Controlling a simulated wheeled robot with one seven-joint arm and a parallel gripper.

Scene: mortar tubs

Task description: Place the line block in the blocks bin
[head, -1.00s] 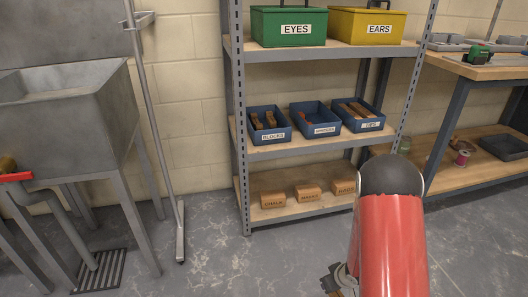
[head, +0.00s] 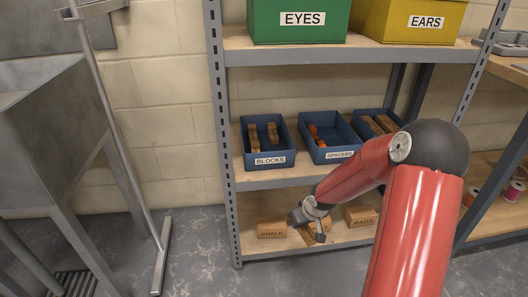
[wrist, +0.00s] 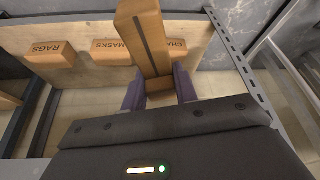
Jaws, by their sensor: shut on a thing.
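The line block (wrist: 145,38) is a light brown wooden block with a dark groove along its length. In the wrist view my gripper (wrist: 159,90) is shut on one end of it, a purple-grey finger on each side. In the head view my gripper (head: 312,212) is low in front of the bottom shelf, and the block (head: 310,236) shows only partly beside it. The blue blocks bin (head: 270,160), labelled BLOCKS, stands on the middle shelf, above and left of my gripper.
The blue spacers bin (head: 339,155) and a third blue bin (head: 366,113) stand right of the blocks bin. Cartons for chalk (head: 272,229) and rags (head: 360,216) sit on the bottom shelf. The shelf upright (head: 222,130) and a metal stand (head: 130,170) are at left.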

